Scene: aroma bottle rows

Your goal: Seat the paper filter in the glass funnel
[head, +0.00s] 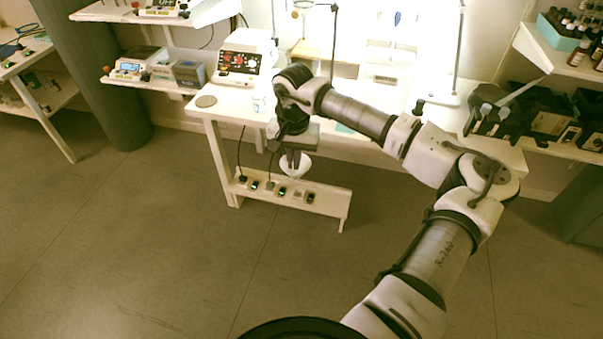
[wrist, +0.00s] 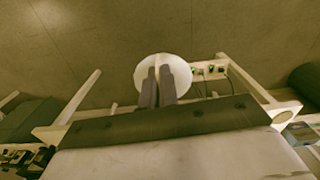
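My gripper (head: 294,164) hangs pointing down in front of the white bench, below its top. It is shut on the white paper filter (head: 297,172), a small cone. In the wrist view the filter (wrist: 180,70) is a pale round disc, with the two dark fingers (wrist: 157,77) close together at its near side and a thin pale fold of paper between them. A small ring-shaped piece, perhaps the glass funnel (head: 303,4), shows at the top edge of the head view beside a dark stand. It is partly cut off, so I cannot be sure.
The white bench (head: 225,112) holds a panelled device (head: 245,57) and a round coaster (head: 206,101). A low power rail (head: 325,200) with several switches runs below my gripper. Shelves stand left and right. The floor (head: 130,230) in front is clear.

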